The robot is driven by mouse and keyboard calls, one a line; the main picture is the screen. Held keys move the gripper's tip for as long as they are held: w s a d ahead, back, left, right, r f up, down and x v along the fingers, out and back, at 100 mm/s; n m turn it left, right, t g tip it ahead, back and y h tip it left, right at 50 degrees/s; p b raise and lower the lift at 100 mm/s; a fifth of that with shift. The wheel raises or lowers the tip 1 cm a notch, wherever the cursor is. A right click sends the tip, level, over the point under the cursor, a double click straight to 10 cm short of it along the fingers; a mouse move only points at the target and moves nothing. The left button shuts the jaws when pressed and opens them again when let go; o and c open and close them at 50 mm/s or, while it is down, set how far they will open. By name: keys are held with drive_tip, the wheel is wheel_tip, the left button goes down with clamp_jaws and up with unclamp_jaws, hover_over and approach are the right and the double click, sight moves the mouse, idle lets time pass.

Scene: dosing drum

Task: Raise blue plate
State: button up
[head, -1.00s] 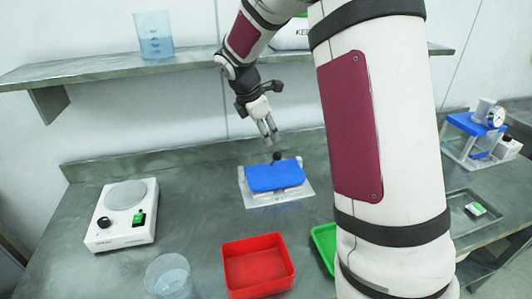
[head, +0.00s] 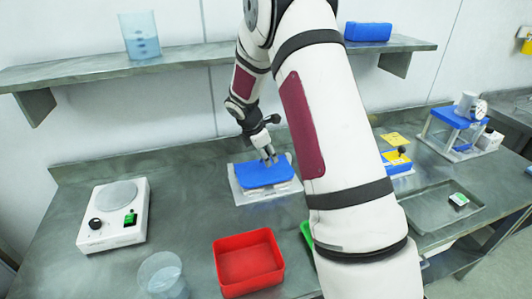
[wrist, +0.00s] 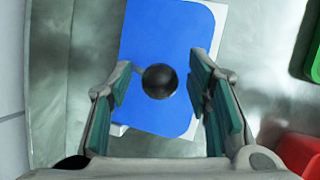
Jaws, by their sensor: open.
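The blue plate (head: 262,175) lies flat on a pale base (head: 240,195) on the bench, left of my arm in the head view. In the wrist view the blue plate (wrist: 165,50) fills the middle, with a dark round knob (wrist: 160,81) on it. My gripper (head: 270,158) is at the plate's far edge in the head view and hides the knob there. In the wrist view my gripper (wrist: 162,100) is open, with one green-padded finger on each side of the knob. Neither finger clearly touches it.
A red tray (head: 248,263) and a clear beaker (head: 162,275) stand in front of the plate. A white hotplate (head: 113,215) is to the left. A shelf (head: 100,72) runs above the bench. A blue-topped stand (head: 460,120) is at the right.

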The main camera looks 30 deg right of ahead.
clamp_jaws()
drive_tip(key=shift+w, duration=0.1)
drive_tip(key=shift+w+d+r+b, duration=0.2)
drive_tip(key=shift+w+r+b, duration=0.15)
drive_tip(key=shift+w, duration=0.3)
drive_tip(key=shift+w+d+r+b, duration=0.2)
drive_tip(key=shift+w+r+b, duration=0.15)
drive_tip(key=shift+w, duration=0.25)
drive_tip(key=shift+w+d+r+b, duration=0.25)
drive_tip(key=shift+w+b, duration=0.1)
drive_tip(key=shift+w, duration=0.3)
drive_tip(key=shift+w+d+r+b, duration=0.15)
drive_tip(key=shift+w+b, duration=0.2)
drive_tip(key=shift+w, duration=0.25)
drive_tip(key=shift+w+d+r+b, duration=0.15)
drive_tip(key=shift+w+b, duration=0.25)
drive_tip(key=shift+w, duration=0.25)
drive_tip(key=shift+w+d+r+b, duration=0.15)
drive_tip(key=shift+w+b, duration=0.2)
drive_tip(key=shift+w, duration=0.25)
